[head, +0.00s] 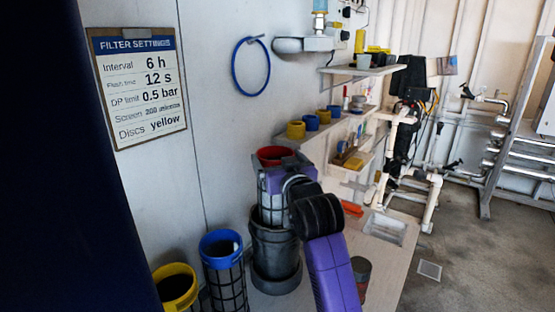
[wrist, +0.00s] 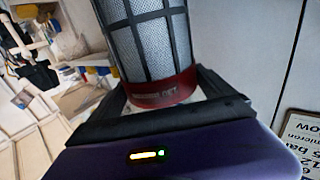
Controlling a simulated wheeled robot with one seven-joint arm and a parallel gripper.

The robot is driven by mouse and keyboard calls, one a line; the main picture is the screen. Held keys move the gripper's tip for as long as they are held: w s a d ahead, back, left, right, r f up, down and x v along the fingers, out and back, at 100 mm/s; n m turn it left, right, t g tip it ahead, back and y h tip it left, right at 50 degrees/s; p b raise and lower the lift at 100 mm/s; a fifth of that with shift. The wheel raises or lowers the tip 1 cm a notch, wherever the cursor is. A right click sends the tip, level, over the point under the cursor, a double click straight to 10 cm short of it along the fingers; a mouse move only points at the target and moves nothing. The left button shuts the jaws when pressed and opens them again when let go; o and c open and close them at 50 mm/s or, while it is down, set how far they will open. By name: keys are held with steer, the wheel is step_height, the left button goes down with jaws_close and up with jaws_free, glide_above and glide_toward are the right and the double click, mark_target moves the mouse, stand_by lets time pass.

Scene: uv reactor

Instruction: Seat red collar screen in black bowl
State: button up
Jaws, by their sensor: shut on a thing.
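The red collar screen is a grey mesh cylinder in a dark cage (head: 270,208) with a red collar (head: 276,156) on top. The black bowl (head: 275,252) stands on the bench directly beneath. The screen's lower end meets or enters the bowl's mouth; the depth cannot be told. In the wrist view the red collar (wrist: 165,93) lies between my dark fingers, with the mesh body (wrist: 152,42) beyond. The bowl is not visible there.
A blue-collared screen (head: 221,248) and a yellow-collared one (head: 176,287) stand left of the bowl. A dark cup (head: 361,272) with a reddish top is to its right. A settings sign (head: 137,87) hangs on the wall.

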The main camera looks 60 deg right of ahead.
mark_target(281, 217)
steer(key=shift+f+b, duration=5.45)
steer(key=shift+f, duration=2.5)
steer(key=o, duration=1.8)
steer(key=shift+c, duration=0.2)
steer(key=shift+v, duration=3.95)
